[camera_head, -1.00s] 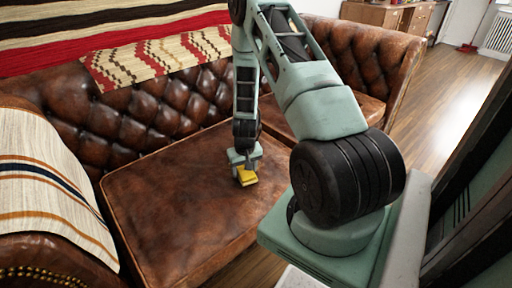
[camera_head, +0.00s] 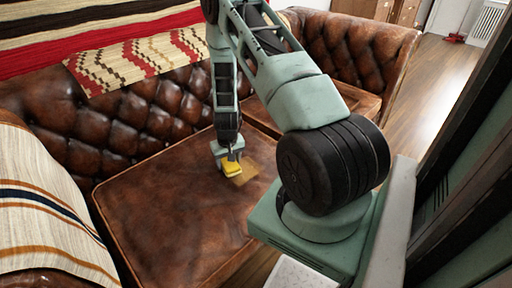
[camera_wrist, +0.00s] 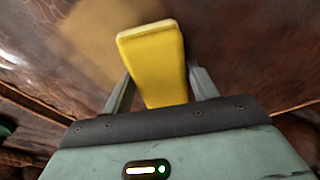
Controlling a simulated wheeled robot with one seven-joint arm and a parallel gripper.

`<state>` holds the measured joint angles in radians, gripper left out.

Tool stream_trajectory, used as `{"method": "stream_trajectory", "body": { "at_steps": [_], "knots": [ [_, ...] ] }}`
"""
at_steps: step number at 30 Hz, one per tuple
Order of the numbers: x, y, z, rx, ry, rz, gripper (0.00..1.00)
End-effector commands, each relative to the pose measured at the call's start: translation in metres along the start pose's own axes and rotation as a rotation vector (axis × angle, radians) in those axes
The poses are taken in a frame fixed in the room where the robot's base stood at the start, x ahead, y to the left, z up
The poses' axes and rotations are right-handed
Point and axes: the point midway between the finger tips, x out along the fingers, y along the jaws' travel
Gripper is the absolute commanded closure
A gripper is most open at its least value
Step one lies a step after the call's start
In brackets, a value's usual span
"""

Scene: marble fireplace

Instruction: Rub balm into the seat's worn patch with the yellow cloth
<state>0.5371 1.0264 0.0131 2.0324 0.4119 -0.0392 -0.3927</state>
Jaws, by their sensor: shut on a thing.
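The yellow cloth (camera_head: 232,168) looks like a folded pad in the head view. My gripper (camera_head: 229,160) is shut on it, low over the brown leather seat cushion (camera_head: 165,205). In the wrist view the cloth (camera_wrist: 155,62) stands out between the two fingers of my gripper (camera_wrist: 160,88). A pale tan worn patch (camera_head: 246,175) lies on the seat just right of the cloth; it also shows in the wrist view (camera_wrist: 98,38). The cloth covers part of it. I cannot tell whether the cloth touches the leather.
The tufted sofa back (camera_head: 140,125) rises behind the seat. A striped throw (camera_head: 40,215) covers the left armrest, and a patterned blanket (camera_head: 130,62) hangs over the back. A second cushion (camera_head: 350,105) lies to the right. The seat's left part is clear.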

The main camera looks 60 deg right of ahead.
Motion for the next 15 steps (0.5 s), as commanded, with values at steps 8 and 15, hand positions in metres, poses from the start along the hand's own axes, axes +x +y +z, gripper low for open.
{"method": "stream_trajectory", "body": {
  "at_steps": [8,15],
  "knots": [
    [-0.03,-0.004,-0.008,-0.002,0.001,-0.001,0.6],
    [-0.051,-0.006,-0.015,-0.003,0.002,-0.001,0.6]
  ]
}}
